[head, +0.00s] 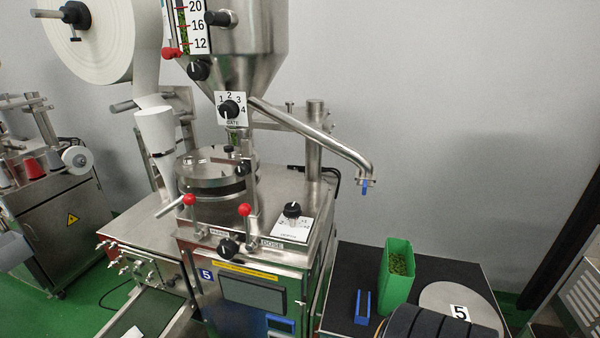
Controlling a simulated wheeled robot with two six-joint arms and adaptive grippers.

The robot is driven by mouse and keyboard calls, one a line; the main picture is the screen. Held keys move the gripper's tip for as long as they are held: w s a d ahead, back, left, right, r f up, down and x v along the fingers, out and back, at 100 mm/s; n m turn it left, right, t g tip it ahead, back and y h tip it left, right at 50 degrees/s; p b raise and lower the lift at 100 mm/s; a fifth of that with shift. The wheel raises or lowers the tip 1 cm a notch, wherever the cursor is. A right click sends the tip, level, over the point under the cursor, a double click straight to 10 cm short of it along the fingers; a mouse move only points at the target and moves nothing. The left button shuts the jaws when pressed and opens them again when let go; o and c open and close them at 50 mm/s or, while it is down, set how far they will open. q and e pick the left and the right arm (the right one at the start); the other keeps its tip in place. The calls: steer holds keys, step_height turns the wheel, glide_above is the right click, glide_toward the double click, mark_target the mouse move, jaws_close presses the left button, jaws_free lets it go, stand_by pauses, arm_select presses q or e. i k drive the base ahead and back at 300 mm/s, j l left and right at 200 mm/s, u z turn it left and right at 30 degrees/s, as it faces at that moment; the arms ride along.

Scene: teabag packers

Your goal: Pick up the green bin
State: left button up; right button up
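The green bin (392,287) is a tall, narrow, open-topped box. It stands upright on the black side table (345,262) to the right of the packing machine, in the head view. Green leafy material shows inside it. Its lower front is partly hidden by a black ribbed rounded thing (430,330) at the bottom edge. Neither gripper can be clearly made out in the head view.
A small blue holder (362,306) stands left of the bin. A round grey plate (462,300) marked 5 lies to its right. The machine's metal pipe (330,146) ends above and left of the bin. The table's back left is clear.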

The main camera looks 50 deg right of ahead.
mark_target(396, 275)
steer(key=z, duration=2.45)
steer(key=j+u, duration=0.15)
steer(key=u, duration=1.05)
steer(key=z, duration=1.3)
steer(key=l+u, duration=0.2)
steer(key=u, duration=0.25)
steer(key=l+u, duration=0.2)
steer(key=u, duration=0.25)
steer(key=l+u, duration=0.1)
steer(key=l, duration=0.35)
steer(key=k+l+u, duration=0.1)
steer(key=l, duration=0.3)
steer(key=k+l+u, duration=0.1)
steer(key=l, duration=0.35)
steer(key=k+l+u, duration=0.1)
steer(key=l, duration=0.3)
steer(key=k+l+u, duration=0.1)
steer(key=l, duration=0.3)
